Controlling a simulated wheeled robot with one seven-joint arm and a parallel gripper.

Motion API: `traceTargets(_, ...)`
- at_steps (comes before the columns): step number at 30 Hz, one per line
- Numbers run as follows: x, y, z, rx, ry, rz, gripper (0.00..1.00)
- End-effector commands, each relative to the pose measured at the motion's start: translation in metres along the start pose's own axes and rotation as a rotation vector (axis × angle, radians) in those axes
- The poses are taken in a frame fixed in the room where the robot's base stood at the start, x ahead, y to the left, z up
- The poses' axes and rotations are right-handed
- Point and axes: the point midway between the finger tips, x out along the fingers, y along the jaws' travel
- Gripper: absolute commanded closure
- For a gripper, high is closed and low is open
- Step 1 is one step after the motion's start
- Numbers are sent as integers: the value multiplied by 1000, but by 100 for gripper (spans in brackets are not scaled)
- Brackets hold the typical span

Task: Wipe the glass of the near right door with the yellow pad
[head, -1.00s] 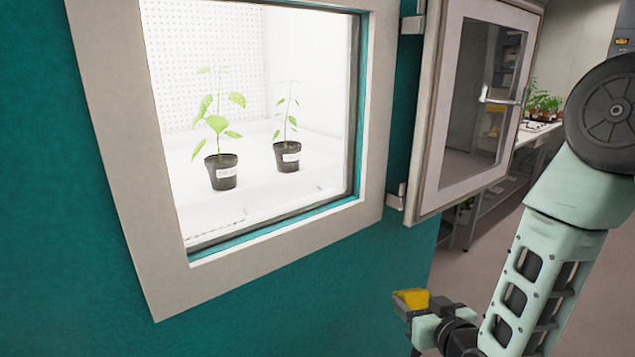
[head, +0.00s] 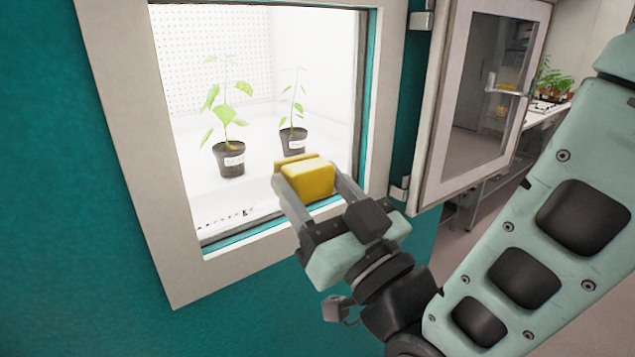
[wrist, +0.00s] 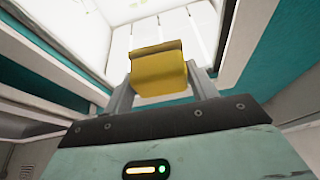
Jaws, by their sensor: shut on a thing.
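My gripper (head: 316,190) is shut on the yellow pad (head: 308,180), in front of the lower right part of the open chamber window in the head view. The pad also shows between the two fingers in the wrist view (wrist: 158,70). The open door (head: 480,95) stands swung out on its hinges at the right of the chamber opening. Its glass (head: 492,85) faces partly toward me, with a pale frame and a handle. The pad is apart from this glass, to its left and lower. I cannot tell whether the pad touches the chamber frame.
The lit chamber holds two potted plants (head: 230,158) (head: 293,140) behind the pad. Its pale frame (head: 135,130) sits in a teal wall (head: 45,200). A bench with plants (head: 548,85) stands at the far right. The floor shows past the door.

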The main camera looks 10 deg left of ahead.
Motion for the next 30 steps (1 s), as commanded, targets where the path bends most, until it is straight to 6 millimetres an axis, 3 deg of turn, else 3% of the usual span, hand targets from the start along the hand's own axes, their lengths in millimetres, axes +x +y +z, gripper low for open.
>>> traceTargets(18, 55, 1, 22, -1, -2, 2, 61)
traceTargets(30, 61, 1, 27, -1, -2, 1, 61)
